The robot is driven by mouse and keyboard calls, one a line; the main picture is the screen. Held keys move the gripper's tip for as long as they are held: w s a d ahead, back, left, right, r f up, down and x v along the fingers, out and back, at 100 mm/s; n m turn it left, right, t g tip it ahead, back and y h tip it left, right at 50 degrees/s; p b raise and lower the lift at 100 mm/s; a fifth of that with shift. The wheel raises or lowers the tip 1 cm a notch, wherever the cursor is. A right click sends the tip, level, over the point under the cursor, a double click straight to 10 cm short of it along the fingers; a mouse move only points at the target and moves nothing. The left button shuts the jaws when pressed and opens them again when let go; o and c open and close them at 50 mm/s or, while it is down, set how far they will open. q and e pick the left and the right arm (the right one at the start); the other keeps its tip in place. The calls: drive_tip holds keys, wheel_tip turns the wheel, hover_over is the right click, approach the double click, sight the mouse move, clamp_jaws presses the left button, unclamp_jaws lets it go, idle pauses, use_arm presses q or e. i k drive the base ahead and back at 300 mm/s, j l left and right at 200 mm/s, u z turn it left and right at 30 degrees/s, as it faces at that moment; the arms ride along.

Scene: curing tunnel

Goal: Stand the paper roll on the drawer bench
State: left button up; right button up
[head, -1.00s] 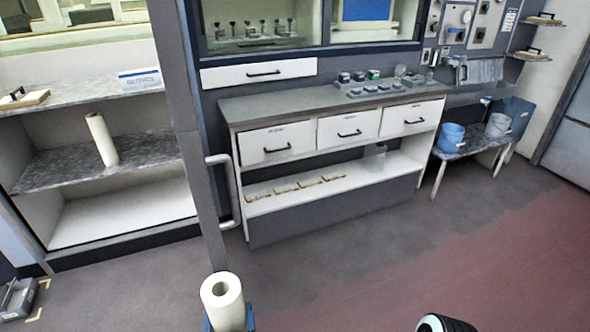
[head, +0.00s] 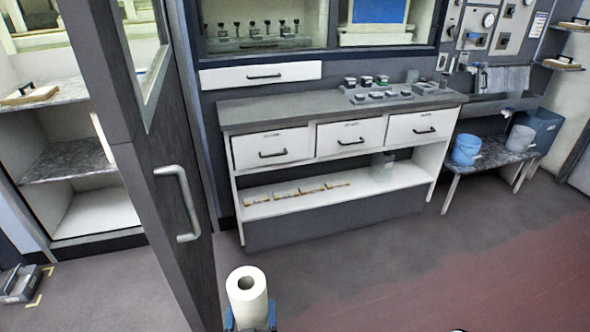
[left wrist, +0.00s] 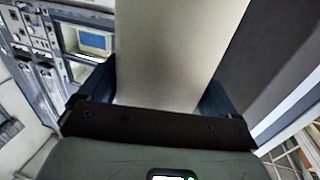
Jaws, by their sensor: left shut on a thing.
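A white paper roll (head: 247,297) stands upright at the bottom of the head view, its open core facing up. My left gripper (head: 247,326) is shut around it, with blue fingers on both sides of its lower part. In the left wrist view the roll (left wrist: 170,50) rises between the fingers of the gripper (left wrist: 160,95). The drawer bench (head: 250,116) stands beyond the roll, against the wall, with white drawers under a grey top. The left part of its top is bare. Of my right arm only a dark piece shows at the bottom edge, and its gripper is not in view.
A dark door (head: 165,160) with a light handle stands between the left shelves and the bench, left of the roll. Blocks on a tray (head: 385,97) occupy the bench top's right part. Buckets (head: 466,149) stand on a low table at right. Floor before the bench is clear.

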sight(296, 108)
drive_tip(key=i+l, duration=0.15)
drive_tip(key=l, duration=0.25)
drive_tip(key=i+l, duration=0.15)
drive_tip(key=l, duration=0.25)
drive_tip(key=i+l+z, duration=0.1)
drive_tip(key=i, duration=0.35)
drive_tip(key=i+l+z, duration=0.1)
drive_tip(key=i+l, duration=0.2)
drive_tip(key=i, duration=0.15)
drive_tip(key=i+j, duration=0.65)
